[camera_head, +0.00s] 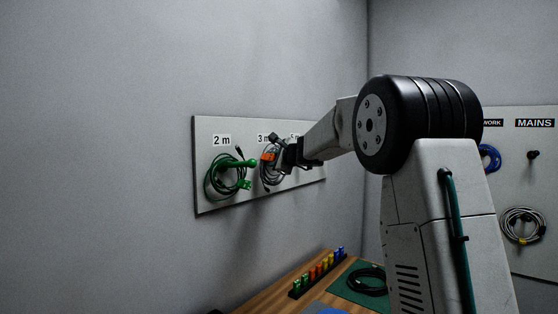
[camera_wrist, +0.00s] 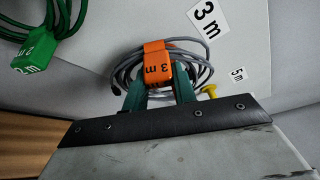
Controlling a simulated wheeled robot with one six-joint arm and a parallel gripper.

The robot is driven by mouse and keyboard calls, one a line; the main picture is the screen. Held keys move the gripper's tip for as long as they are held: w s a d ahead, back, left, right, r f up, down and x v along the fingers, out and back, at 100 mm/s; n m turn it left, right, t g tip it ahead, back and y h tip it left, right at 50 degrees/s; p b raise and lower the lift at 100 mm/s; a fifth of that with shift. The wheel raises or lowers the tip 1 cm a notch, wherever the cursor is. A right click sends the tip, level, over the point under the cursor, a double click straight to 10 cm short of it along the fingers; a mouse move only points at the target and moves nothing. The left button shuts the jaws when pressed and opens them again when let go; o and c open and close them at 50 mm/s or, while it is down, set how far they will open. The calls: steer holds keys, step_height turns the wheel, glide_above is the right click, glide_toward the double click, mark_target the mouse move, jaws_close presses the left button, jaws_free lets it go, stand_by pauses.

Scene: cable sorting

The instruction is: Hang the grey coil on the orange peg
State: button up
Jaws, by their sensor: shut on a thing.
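The grey coil (camera_wrist: 188,50) carries an orange tag (camera_wrist: 155,62) marked 3 m. My gripper (camera_wrist: 160,85) is shut on it, with the tag between the two teal fingers. In the head view the grey coil (camera_head: 270,174) hangs roughly upright from my gripper (camera_head: 285,156), close in front of the white board under the 3 m label (camera_head: 263,138). I cannot make out the orange peg apart from the orange tag, so I cannot tell whether the coil is around it or only beside it.
A green coil (camera_head: 215,180) hangs at a green peg (camera_head: 251,163) left of my gripper. A yellow peg (camera_wrist: 208,90) stands close right of the grey coil. Below are a workbench (camera_head: 275,294), a row of coloured tags (camera_head: 318,271) and a black coil (camera_head: 368,280).

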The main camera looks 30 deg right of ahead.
steer(key=shift+w+a, duration=0.15)
steer(key=shift+w, duration=0.2)
steer(key=shift+w+f, duration=0.15)
steer(key=shift+f, duration=1.1)
steer(key=shift+f, duration=0.15)
steer(key=o, duration=1.1)
